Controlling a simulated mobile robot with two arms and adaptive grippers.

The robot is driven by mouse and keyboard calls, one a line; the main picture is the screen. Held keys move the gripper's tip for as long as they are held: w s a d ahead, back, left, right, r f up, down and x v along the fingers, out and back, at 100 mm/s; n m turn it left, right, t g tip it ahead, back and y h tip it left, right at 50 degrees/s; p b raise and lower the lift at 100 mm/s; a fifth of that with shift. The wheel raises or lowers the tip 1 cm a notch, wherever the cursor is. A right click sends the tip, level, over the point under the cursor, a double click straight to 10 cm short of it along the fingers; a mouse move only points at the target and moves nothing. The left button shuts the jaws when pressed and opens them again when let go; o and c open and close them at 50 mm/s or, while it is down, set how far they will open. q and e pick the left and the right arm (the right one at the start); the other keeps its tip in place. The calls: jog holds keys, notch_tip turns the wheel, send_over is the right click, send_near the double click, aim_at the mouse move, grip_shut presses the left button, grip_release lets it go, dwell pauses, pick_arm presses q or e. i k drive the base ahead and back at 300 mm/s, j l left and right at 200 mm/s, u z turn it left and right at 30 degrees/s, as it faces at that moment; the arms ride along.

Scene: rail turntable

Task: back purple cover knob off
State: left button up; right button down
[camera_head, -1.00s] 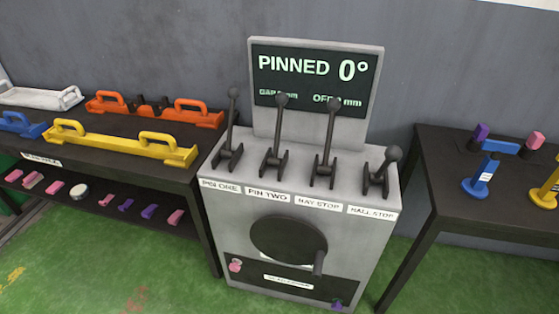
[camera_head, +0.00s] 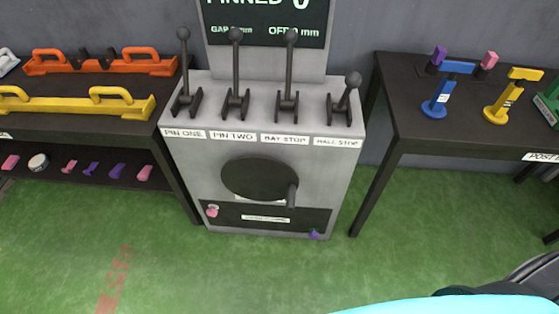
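The purple cover knob (camera_head: 314,233) sits at the lower right corner of the dark cover plate (camera_head: 285,221) on the front of the grey console (camera_head: 180,150). A pink knob (camera_head: 212,211) sits at the plate's upper left corner. Both knobs appear to be on the plate; how far each is screwed in is too small to tell. Neither of my grippers is in view. A cyan and black shape, which may be part of me, shows at the bottom right edge.
A black handwheel (camera_head: 260,179) with a handle sticks out above the cover plate. Several levers stand on the console top. A left table (camera_head: 90,128) and a right table (camera_head: 420,128) flank it. Green floor (camera_head: 230,275) in front is clear.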

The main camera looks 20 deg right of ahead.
aim_at(313, 235)
jog(key=z, duration=0.95)
jog(key=k+l, duration=0.05)
jog(key=l, duration=0.05)
